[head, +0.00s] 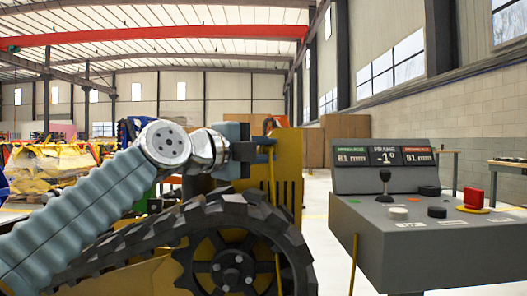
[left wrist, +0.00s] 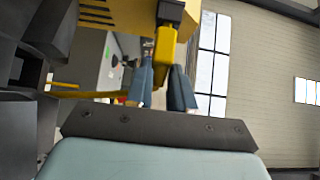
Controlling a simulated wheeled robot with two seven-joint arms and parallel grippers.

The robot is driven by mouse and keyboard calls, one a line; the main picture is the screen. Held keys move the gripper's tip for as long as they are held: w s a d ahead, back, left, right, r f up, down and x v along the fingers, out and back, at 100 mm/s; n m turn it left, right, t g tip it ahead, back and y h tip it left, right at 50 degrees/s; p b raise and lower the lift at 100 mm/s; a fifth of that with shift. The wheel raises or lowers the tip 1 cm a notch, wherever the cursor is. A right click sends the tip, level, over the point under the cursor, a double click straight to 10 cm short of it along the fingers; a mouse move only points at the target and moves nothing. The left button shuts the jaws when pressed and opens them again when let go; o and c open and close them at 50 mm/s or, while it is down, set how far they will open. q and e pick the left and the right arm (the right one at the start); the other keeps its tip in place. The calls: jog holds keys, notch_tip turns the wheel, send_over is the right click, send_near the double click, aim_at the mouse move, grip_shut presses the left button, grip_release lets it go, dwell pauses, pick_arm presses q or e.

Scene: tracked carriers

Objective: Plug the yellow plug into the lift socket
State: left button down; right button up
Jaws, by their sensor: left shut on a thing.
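My left gripper (left wrist: 160,92) is shut on the yellow plug (left wrist: 163,48), which stands up between its two blue-grey fingers in the left wrist view. A dark grey block (left wrist: 171,12), perhaps the lift socket, is at the plug's far end, against the yellow machine body (left wrist: 118,14). I cannot tell whether the plug is in it or only in front of it. In the head view my left gripper (head: 266,141) is beside the upper edge of the yellow body (head: 288,178), above the black track. The plug is mostly hidden there. My right gripper is not in view.
A black toothed track (head: 215,212) lies below my left arm. A yellow cable (head: 279,262) hangs beside it. A grey control console (head: 430,235) stands at right, with a joystick, a red button and displays reading 81 mm, -1° and 81 mm.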

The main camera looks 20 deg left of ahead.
pick_arm(q)
jog(key=shift+w, duration=0.3)
jog(key=c, duration=0.9)
grip_release()
jog(key=shift+a, duration=0.15)
jog(key=b+v, duration=0.1)
jog(key=v, duration=1.2)
jog(key=shift+r+b, duration=0.1)
jog(key=shift+b, duration=0.25)
jog(key=shift+s+a, duration=0.1)
jog(key=shift+s, duration=0.25)
